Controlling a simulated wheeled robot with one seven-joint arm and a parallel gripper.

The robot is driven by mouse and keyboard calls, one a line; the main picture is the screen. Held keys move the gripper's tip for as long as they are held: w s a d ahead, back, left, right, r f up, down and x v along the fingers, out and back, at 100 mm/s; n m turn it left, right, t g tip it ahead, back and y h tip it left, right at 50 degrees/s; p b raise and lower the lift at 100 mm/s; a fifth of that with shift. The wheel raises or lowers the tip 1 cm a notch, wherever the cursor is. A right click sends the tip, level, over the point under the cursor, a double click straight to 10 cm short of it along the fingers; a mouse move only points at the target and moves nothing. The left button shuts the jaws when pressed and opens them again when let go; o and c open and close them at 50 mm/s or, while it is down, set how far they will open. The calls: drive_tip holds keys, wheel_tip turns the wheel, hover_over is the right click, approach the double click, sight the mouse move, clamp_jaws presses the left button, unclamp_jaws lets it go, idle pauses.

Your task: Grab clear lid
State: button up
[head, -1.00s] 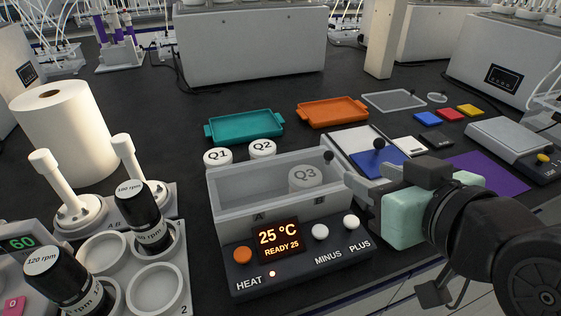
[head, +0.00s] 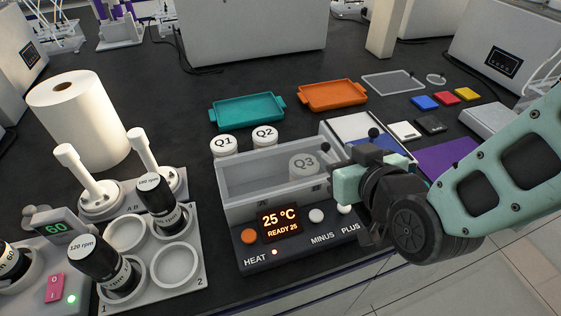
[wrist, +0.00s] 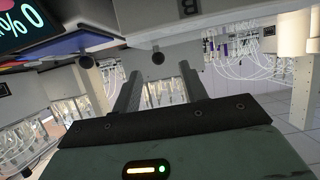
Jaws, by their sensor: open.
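A grey heated bath (head: 268,214) with clear walls stands at the front centre, with a white-capped jar marked Q3 (head: 303,166) inside. A dark round knob (head: 325,147) shows at its right end; I cannot tell whether it belongs to a clear lid on the bath. My gripper (head: 332,168) is open at the bath's right end. In the wrist view its fingers (wrist: 160,72) are apart, with a dark knob (wrist: 157,58) between them, beyond the tips.
Another dark knob (head: 374,132) stands by a blue-and-white pad. Jars Q1 (head: 223,145) and Q2 (head: 265,137) stand behind the bath. A teal tray (head: 247,111) and an orange tray (head: 333,95) lie further back. A stirrer block (head: 190,285) is at left.

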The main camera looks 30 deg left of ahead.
sight(328, 147)
drive_tip(key=shift+p+x, duration=0.6)
drive_tip(key=shift+x, duration=1.65)
drive_tip(key=shift+d+f, duration=0.1)
drive_tip(key=shift+f, duration=0.05)
clamp_jaws()
drive_tip(key=shift+w, duration=0.1)
